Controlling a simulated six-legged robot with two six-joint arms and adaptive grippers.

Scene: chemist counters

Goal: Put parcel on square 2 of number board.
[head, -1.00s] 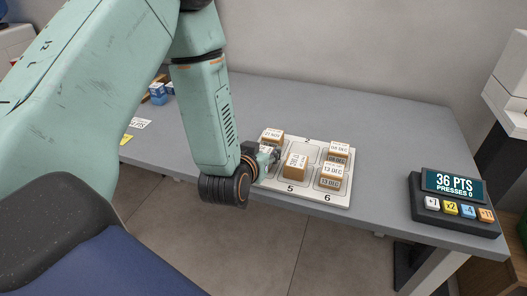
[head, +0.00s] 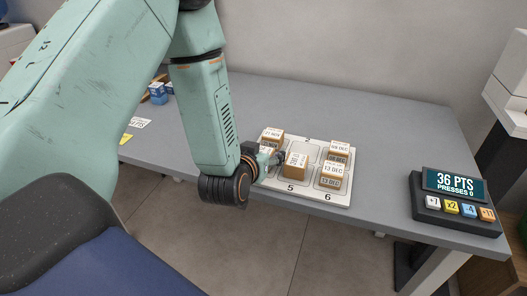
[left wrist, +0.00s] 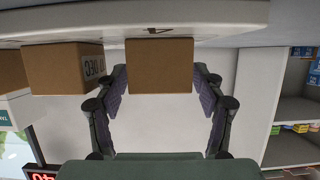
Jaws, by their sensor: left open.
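The white number board (head: 309,144) lies on the grey counter. Square 2, at the back middle, is bare. Brown parcels with date labels stand on other squares: one at the back left (head: 272,136), a middle front one (head: 296,165) by the 5, and others on the right side. My left gripper (head: 279,156) is low at the board's left front, where the wrist hides part of a parcel (head: 266,153). In the left wrist view my left gripper (left wrist: 162,92) is open, its fingers either side of a plain brown parcel (left wrist: 160,66) by the number 4.
In the left wrist view, a labelled parcel (left wrist: 64,69) stands close beside the left-hand finger. A points display with buttons (head: 456,205) sits at the counter's right end. Blue boxes (head: 158,94) stand at the far left. The counter behind the board (head: 345,105) is clear.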

